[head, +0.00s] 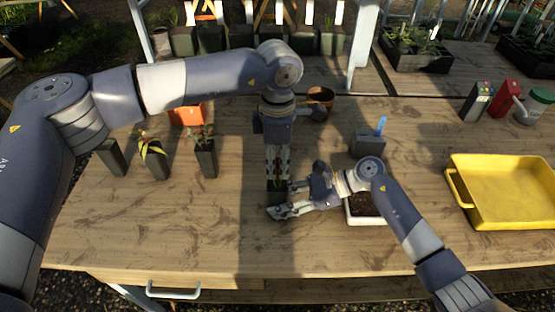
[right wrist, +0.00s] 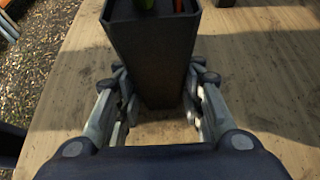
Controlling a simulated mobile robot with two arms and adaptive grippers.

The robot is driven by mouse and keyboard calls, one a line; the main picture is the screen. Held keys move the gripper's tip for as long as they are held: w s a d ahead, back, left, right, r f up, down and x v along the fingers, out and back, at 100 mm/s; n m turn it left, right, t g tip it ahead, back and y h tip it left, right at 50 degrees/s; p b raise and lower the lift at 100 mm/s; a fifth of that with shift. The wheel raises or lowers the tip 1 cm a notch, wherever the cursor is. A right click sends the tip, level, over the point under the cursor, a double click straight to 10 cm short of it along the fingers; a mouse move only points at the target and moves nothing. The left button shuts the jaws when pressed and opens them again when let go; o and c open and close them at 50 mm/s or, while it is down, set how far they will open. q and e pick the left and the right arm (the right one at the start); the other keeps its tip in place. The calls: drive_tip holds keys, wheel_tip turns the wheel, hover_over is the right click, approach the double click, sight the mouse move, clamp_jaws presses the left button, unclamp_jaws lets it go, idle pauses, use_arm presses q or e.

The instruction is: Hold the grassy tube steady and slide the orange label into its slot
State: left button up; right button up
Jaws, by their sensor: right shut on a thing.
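The tube (right wrist: 155,58) is dark, square and open-topped. In the right wrist view it stands between the fingers of my right gripper (right wrist: 160,97), which is shut on it. A green bit (right wrist: 146,4) and an orange-red strip (right wrist: 180,5) show at its mouth, cut off by the frame edge. I cannot tell whether the strip sits in a slot. In the head view my left gripper (head: 277,172) points straight down over the tube, with some red between its fingers. Its grip is unclear. My right gripper (head: 287,195) comes in from the right, low down, and partly hides the tube.
A grey block (head: 367,143) holds a blue label (head: 381,125). A white tray of soil (head: 363,220) lies partly under my right arm. Several dark tubes, one with a yellowish plant (head: 153,158), stand at left. A yellow tub (head: 500,220) is at right. The front left tabletop is clear.

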use_arm(q)
wheel_tip(320, 180, up, 12)
idle(0.6)
idle(0.5)
use_arm(e)
drive_tip(key=o, duration=0.9)
drive_tip(key=shift+d, duration=0.1)
drive_tip(key=v, duration=1.1)
drive_tip(key=shift+d+r, duration=0.2)
drive_tip(key=shift+d, duration=0.15)
